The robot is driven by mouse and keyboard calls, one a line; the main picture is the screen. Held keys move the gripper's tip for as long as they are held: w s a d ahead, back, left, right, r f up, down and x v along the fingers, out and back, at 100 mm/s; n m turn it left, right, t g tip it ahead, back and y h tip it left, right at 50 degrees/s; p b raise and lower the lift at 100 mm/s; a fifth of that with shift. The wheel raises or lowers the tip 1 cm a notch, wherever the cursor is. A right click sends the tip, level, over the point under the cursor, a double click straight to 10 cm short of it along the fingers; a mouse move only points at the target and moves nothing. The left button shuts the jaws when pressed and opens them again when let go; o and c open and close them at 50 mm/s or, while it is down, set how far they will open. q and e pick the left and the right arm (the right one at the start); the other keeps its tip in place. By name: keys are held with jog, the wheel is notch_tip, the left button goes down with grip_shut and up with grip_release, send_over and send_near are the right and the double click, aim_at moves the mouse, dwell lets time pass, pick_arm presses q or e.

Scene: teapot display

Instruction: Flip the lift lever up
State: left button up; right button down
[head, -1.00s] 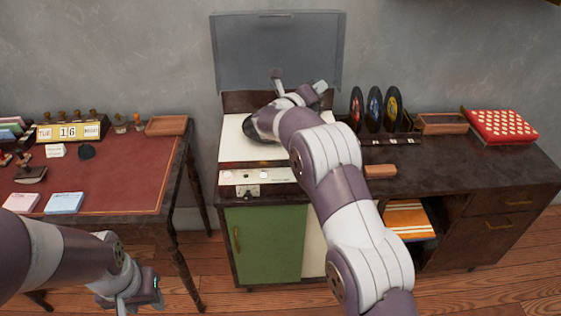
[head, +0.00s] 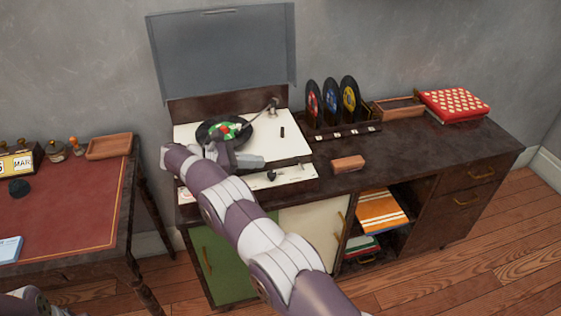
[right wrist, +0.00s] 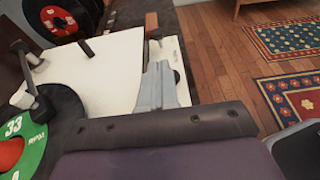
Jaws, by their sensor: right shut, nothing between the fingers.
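The record player has a white deck (head: 292,147) under a raised grey lid (head: 222,50). A small dark upright lever (head: 282,132) stands on the deck right of the record; it also shows in the right wrist view (right wrist: 85,46). I cannot be sure it is the lift lever. A black record with a green label (head: 215,131) lies at the left, with the tonearm (head: 260,115) reaching over it. My right gripper (head: 259,162) is shut and empty over the deck's front edge, apart from that lever; it also shows in the right wrist view (right wrist: 160,80). My left gripper is out of view.
The front panel carries a small dark control (head: 271,175). A rack of upright records (head: 333,103) and a brown block (head: 348,163) stand to the right. A red-topped desk (head: 75,205) is at the left. The dark cabinet top (head: 440,150) has free room.

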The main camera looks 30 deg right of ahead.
jog(key=p+x, duration=0.1)
jog(key=x, duration=0.7)
